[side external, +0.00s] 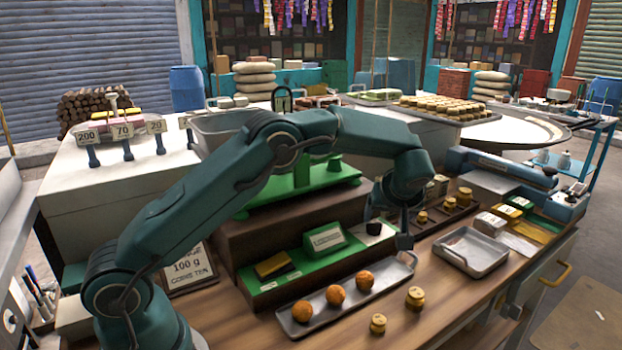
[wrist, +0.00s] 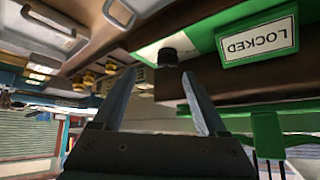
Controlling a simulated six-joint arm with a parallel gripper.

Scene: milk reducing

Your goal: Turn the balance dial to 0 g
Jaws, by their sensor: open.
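The green balance (side external: 300,185) stands on a brown stepped box in the middle of the side view. A small black knob (side external: 373,228), which looks like the dial, sits on a white patch at the right end of the green front panel. The wrist view also shows the knob (wrist: 167,56), just beyond and between my fingertips. No dial reading is legible. My gripper (side external: 390,222) points down beside the knob. Its two fingers (wrist: 159,76) are apart with nothing held between them. I cannot tell whether a finger touches the knob.
A green sign (side external: 326,240), reading LOCKED upside down in the wrist view (wrist: 258,42), stands left of the knob. A tray with orange balls (side external: 336,295) lies in front.

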